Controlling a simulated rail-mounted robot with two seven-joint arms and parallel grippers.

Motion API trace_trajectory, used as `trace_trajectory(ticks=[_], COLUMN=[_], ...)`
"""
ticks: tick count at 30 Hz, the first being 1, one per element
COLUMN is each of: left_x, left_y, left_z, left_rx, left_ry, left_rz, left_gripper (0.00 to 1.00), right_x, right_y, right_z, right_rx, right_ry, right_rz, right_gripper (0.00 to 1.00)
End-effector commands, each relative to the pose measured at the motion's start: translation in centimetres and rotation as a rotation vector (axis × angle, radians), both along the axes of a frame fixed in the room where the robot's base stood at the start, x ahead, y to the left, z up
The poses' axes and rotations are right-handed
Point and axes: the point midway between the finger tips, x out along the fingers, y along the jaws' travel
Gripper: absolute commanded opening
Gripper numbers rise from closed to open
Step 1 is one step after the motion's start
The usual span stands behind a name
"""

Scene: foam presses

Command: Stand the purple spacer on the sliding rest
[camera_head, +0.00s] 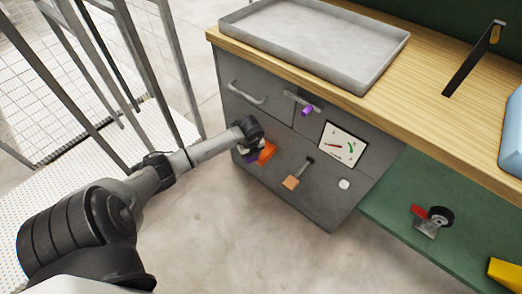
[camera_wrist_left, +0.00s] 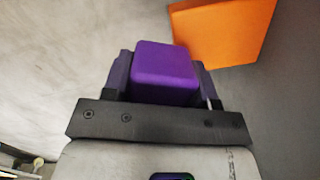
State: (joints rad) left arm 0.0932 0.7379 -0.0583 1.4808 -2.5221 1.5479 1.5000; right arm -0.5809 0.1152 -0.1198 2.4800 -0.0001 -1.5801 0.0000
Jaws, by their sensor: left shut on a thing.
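My left gripper (camera_head: 245,150) is low in front of the grey cabinet's face. In the left wrist view its fingers (camera_wrist_left: 163,82) are shut on a purple block, the purple spacer (camera_wrist_left: 165,62), which sits between them. In the head view only a little purple (camera_head: 251,157) shows at the gripper. An orange block (camera_head: 266,152) is just beyond the spacer; it also shows in the wrist view (camera_wrist_left: 225,30), close behind it. Whether they touch cannot be told. I cannot tell for sure which part is the sliding rest. My right gripper is not in view.
A grey tray (camera_head: 315,40) lies on the wooden top. A caster (camera_head: 438,217) lies on the green shelf.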

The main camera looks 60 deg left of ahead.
Motion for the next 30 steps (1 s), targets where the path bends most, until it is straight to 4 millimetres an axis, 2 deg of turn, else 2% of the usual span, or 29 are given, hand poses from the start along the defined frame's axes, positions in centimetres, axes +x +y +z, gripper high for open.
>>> trace_trajectory(ticks=[1,3,13,20,24,30], left_x=[0.9,1.7,3.5,6.3,6.3,6.3], left_y=[0.3,0.6,1.2,2.1,2.1,2.1], left_z=[-0.4,-0.3,-0.1,-0.3,-1.4,-1.5], left_rx=[-0.001,-0.001,0.0,-0.001,-0.001,0.0], left_ry=[-0.003,-0.002,0.0,-0.002,0.001,0.001], left_rz=[0.002,0.001,-0.001,0.001,-0.002,-0.003], left_gripper=[0.24,0.24,0.24,0.24,0.24,0.24], right_x=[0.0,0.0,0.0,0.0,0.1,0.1], right_y=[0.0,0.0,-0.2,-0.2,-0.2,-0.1], right_z=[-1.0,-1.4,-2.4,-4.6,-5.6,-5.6], right_rx=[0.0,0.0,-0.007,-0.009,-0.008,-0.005], right_ry=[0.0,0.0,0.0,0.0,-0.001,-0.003], right_rz=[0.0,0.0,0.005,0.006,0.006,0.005], right_gripper=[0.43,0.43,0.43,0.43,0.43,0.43])
